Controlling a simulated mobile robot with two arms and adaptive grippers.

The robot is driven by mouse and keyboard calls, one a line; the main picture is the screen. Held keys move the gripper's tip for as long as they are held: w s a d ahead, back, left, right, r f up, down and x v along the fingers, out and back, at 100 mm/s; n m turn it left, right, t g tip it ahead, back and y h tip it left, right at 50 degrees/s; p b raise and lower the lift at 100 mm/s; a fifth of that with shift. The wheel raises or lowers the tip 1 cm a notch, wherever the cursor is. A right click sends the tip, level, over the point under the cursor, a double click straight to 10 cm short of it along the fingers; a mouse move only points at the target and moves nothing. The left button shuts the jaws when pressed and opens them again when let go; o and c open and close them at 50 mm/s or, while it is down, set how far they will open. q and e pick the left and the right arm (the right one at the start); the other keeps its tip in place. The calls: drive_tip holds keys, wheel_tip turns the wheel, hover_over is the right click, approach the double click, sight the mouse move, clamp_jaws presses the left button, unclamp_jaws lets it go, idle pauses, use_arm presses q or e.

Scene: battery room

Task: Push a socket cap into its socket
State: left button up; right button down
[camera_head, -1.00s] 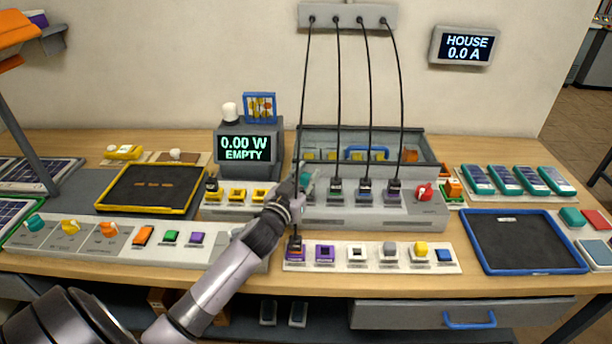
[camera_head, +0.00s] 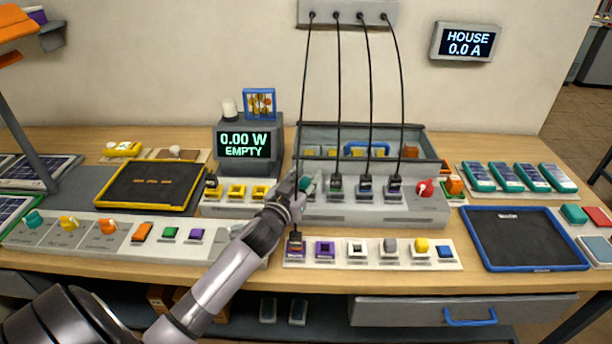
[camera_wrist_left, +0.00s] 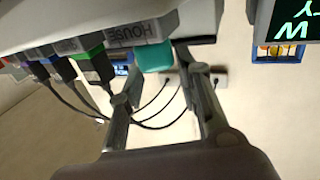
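A teal cap (camera_head: 306,184) is at the left end of the grey socket block (camera_head: 375,215). It also shows in the left wrist view, as a teal block (camera_wrist_left: 154,58) next to the HOUSE label. My left gripper (camera_head: 291,184) is just left of the cap in the head view. In the left wrist view my left gripper (camera_wrist_left: 160,72) has its two fingers apart, with the teal cap beyond and between the tips. Contact cannot be told. Black plugs (camera_head: 336,187) on cables stand in the block to the right. My right gripper is not in view.
A front strip (camera_head: 373,264) holds several coloured sockets and caps. A red knob (camera_head: 424,189) is at the block's right. A display (camera_head: 245,147) reads 0.00 W EMPTY. Hanging cables run close to my gripper.

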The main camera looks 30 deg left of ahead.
use_arm(q)
drive_tip(key=shift+s, duration=0.1)
drive_tip(key=shift+s+d+p, duration=0.2)
drive_tip(key=shift+s+p, duration=0.25)
drive_tip(key=shift+s, duration=0.85)
drive_tip(key=shift+s+d+p, duration=0.2)
drive_tip(key=shift+s+p, duration=0.2)
drive_tip(key=shift+s, duration=0.85)
drive_tip(key=s, duration=0.2)
drive_tip(key=s+p, duration=0.1)
drive_tip(key=s, duration=0.2)
drive_tip(key=shift+s+d, duration=0.3)
drive_tip(key=shift+d, duration=0.1)
